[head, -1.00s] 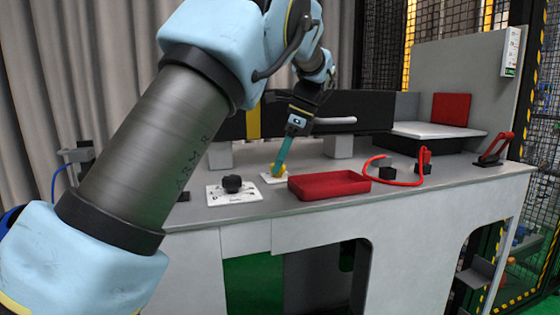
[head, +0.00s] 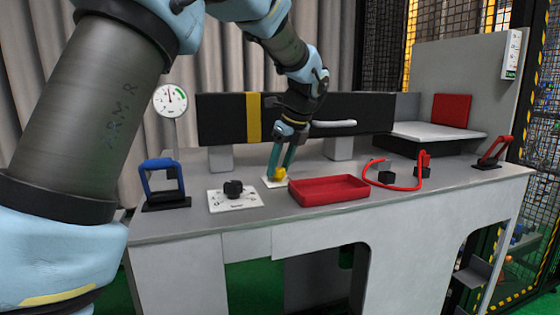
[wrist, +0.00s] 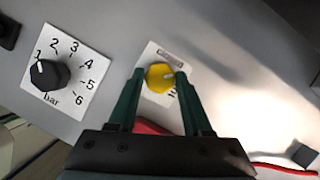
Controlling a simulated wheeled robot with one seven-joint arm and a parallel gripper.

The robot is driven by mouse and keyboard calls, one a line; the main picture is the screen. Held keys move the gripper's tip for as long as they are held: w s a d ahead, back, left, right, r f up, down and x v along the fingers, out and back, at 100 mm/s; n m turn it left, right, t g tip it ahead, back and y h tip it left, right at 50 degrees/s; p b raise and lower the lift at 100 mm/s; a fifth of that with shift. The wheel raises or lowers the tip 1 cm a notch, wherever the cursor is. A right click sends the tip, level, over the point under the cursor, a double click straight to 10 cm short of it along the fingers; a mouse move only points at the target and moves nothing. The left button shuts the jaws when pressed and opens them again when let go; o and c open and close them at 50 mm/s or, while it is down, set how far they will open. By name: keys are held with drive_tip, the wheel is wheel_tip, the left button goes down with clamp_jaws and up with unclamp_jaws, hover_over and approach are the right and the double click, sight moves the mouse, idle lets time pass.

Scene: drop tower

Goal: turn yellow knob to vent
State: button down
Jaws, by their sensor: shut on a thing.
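The yellow knob (head: 280,174) sits on a small white label plate (head: 268,182) on the grey bench. The plate's lettering is too small or too covered to read. My gripper (head: 281,166) reaches down from above and is shut on the yellow knob; its fingers (wrist: 160,85) stand on either side of it.
A black knob (head: 233,189) on a numbered white plate is left of the yellow knob. A red tray (head: 328,188) stands close on the right. A blue-handled device (head: 163,183), a gauge (head: 171,101) and a red hose (head: 392,186) are also on the bench. A black beam (head: 222,120) runs behind.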

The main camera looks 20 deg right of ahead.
drive_tip(key=m+p, duration=0.1)
drive_tip(key=m+h, duration=0.1)
drive_tip(key=shift+a+r+m+p, duration=0.15)
drive_tip(key=shift+r+m+p, duration=0.05)
drive_tip(key=shift+m+p, duration=0.2)
drive_tip(key=m+h+p, duration=0.1)
drive_tip(key=m+p, duration=0.2)
drive_tip(key=shift+r+p, duration=0.1)
drive_tip(key=shift+p, duration=0.2)
drive_tip(key=m+h+p, duration=0.1)
drive_tip(key=m+p, duration=0.1)
drive_tip(key=shift+a+p, duration=0.1)
drive_tip(key=shift+p, duration=0.25)
drive_tip(key=shift+f+m+h+p, duration=0.2)
drive_tip(key=shift+m+h+p, duration=0.1)
drive_tip(key=shift+m+p, duration=0.6)
drive_tip(key=shift+f, duration=0.1)
drive_tip(key=shift+c, duration=1.7)
unclamp_jaws()
